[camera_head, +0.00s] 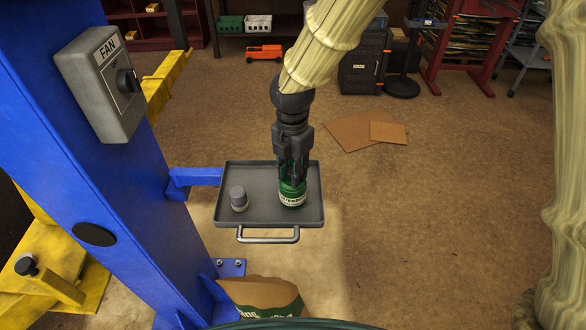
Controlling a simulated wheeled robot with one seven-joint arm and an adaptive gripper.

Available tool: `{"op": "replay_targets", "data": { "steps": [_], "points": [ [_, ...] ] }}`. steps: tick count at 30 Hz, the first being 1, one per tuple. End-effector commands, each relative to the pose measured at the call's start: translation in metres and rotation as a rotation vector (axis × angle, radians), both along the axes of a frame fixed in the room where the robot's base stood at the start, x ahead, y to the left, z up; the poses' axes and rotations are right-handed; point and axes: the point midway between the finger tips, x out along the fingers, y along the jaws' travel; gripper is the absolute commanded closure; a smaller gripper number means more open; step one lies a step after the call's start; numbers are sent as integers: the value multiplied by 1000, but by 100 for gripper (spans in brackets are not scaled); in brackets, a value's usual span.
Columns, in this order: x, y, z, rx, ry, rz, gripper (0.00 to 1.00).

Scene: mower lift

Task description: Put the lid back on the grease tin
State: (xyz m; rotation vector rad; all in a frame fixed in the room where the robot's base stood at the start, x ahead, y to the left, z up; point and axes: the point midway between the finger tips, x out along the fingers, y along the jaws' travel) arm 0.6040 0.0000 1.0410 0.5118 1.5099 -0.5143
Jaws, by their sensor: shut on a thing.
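The grease tin (292,199) is green with a pale lettered band and stands upright on the right half of a dark grey tray (262,217). My gripper (292,180) points straight down over the tin, its dark fingers shut on the green lid (292,187) at the tin's top. The lid looks level and in line with the tin. The fingers hide part of it, and I cannot tell whether it is fully seated.
A small grey-capped container (238,198) stands on the tray's left half. The tray has a front handle (268,237) and hangs from a blue post (75,140) with a fan switch box (100,85). Open floor lies to the right.

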Motion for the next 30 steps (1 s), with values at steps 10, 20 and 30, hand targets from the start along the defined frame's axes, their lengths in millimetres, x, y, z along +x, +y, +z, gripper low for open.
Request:
{"op": "replay_targets", "data": {
  "steps": [10, 20, 30],
  "points": [
    [0, 0, 0, 0, 0, 0, 95],
    [0, 0, 0, 0, 0, 1, 50],
    [0, 0, 0, 0, 0, 1, 29]
  ]
}}
